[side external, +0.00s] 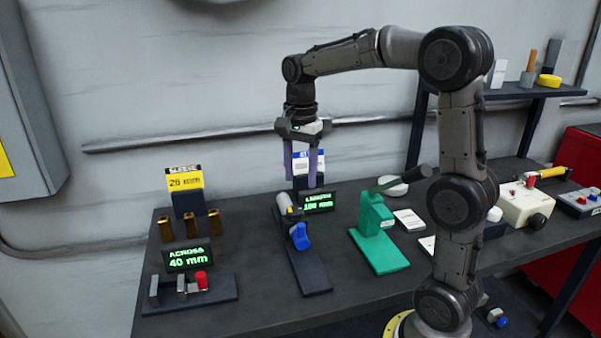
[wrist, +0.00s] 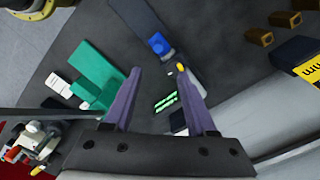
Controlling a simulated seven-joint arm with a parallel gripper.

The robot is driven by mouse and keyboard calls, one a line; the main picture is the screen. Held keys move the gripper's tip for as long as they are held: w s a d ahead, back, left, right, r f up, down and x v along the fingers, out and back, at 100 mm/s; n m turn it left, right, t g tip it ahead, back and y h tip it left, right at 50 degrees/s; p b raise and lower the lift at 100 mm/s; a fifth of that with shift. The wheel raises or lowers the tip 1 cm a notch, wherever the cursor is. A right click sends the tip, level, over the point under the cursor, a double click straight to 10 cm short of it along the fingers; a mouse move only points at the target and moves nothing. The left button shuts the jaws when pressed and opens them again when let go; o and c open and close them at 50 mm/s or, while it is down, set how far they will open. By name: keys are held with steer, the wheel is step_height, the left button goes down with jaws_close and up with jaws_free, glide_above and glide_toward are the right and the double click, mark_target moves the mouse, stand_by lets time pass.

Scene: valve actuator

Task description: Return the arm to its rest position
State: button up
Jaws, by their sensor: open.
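My gripper (side external: 303,165) points straight down above the back of the dark workbench (side external: 260,315). Its two purple fingers are apart with nothing between them, and they also show in the wrist view (wrist: 165,95). In the side view the fingertips are above and close to the display reading 150 mm or similar (side external: 318,202); its exact digits are hard to read. A fixture with a blue knob (side external: 301,237) stands on a dark base just below and in front of the gripper. The blue knob also shows in the wrist view (wrist: 158,43).
A green press (side external: 375,225) with a dark lever stands right of the gripper. Left are brass sleeves (side external: 214,223), a yellow-labelled box (side external: 185,181), a 40 mm display (side external: 188,257) and a gauge with a red knob (side external: 202,280). A shelf (side external: 520,92) stands at back right.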

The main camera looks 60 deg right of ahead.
steer(key=shift+a, duration=0.1)
steer(key=s+a+r+n+t, duration=0.3)
steer(key=s+a+r+n, duration=0.1)
steer(key=s+a+r, duration=0.3)
steer(key=s+a+f+n+t, duration=0.2)
steer(key=s+a+f+n, duration=0.2)
steer(key=s+f+n, duration=0.4)
steer(key=s+n, duration=0.3)
steer(key=n, duration=0.3)
steer(key=shift+a+f+t, duration=0.25)
steer(key=shift+f+t, duration=0.05)
